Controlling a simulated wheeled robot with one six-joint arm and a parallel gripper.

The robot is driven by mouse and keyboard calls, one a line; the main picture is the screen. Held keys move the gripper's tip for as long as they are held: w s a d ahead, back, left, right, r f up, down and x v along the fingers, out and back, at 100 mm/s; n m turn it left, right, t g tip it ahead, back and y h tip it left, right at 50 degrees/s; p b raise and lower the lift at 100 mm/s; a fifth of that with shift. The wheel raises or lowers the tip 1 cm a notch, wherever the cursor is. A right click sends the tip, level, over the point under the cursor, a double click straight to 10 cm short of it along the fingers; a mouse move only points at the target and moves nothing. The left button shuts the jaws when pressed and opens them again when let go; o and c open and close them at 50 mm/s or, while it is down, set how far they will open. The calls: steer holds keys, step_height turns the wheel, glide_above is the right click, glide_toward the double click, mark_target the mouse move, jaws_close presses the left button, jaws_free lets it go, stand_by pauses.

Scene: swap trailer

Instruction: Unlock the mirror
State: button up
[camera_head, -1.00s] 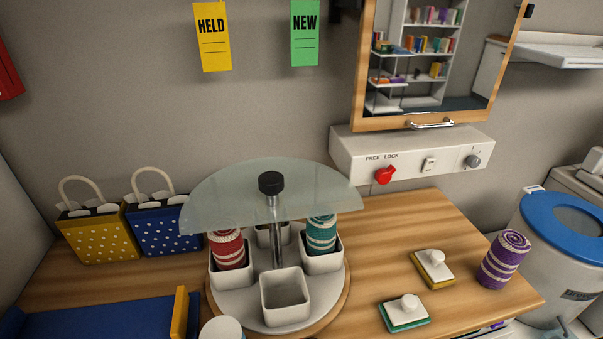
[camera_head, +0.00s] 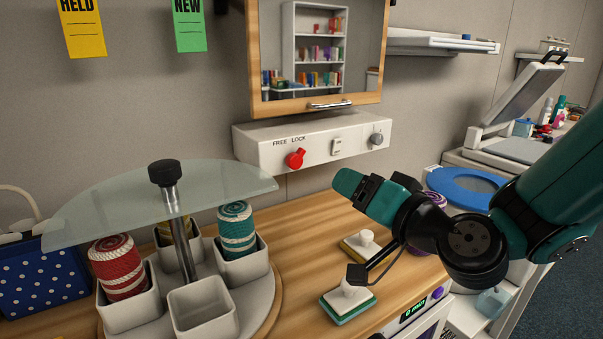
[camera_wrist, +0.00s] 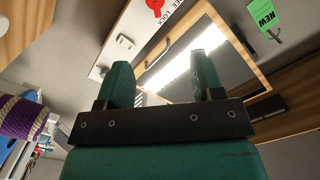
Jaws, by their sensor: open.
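The wood-framed mirror (camera_head: 383,60) hangs on the wall with a metal handle on its bottom edge. Below it, a white box (camera_head: 258,160) carries a red knob (camera_head: 295,158) under the words FREE and LOCK. The knob's tip appears to lean up and right, toward LOCK. My gripper (camera_head: 345,184) is open and empty, right of the knob and apart from it, above the wooden counter. In the wrist view, both green fingers of my gripper (camera_wrist: 163,78) are spread, with the mirror frame (camera_wrist: 228,38) behind them and the red knob (camera_wrist: 155,6) at the top edge.
Two handled blocks, one yellow-based (camera_head: 364,243) and one green-based (camera_head: 347,300), lie below my gripper.

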steer(key=p, duration=1.5)
glide_toward(302, 156)
steer(key=shift+t, duration=0.3)
steer(key=x, duration=0.9)
steer(key=shift+s+a, duration=0.15)
steer(key=shift+w+a+f, duration=0.2)
steer(key=shift+w+a, duration=0.1)
steer(key=shift+w, duration=0.2)
steer(key=c, duration=0.9)
